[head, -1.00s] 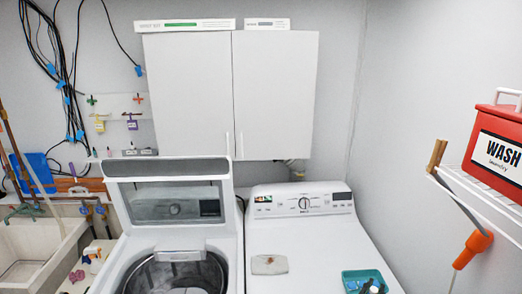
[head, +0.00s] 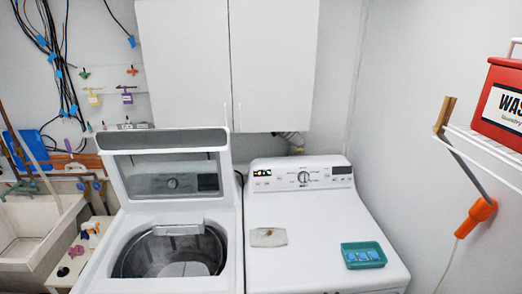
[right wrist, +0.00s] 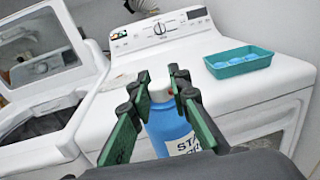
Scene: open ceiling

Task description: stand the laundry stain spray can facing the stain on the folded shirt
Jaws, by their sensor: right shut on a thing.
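The spray can (right wrist: 172,125) is blue with a white cap and a white label, partly read as "STA". In the right wrist view my right gripper (right wrist: 159,88) is shut on it, with dark green fingers on both sides near the cap. The can is in front of the dryer; its base is hidden. The folded shirt (head: 268,237) is a small beige-grey bundle on the left part of the dryer top, with a faint mark on it. My left gripper is in no view.
The white dryer (head: 315,270) has a teal tray (head: 345,250) with blue items at its right. It also shows in the right wrist view (right wrist: 232,68). Left is a washer (head: 140,225) with its lid up. A shelf with a red box (head: 490,125) juts from the right.

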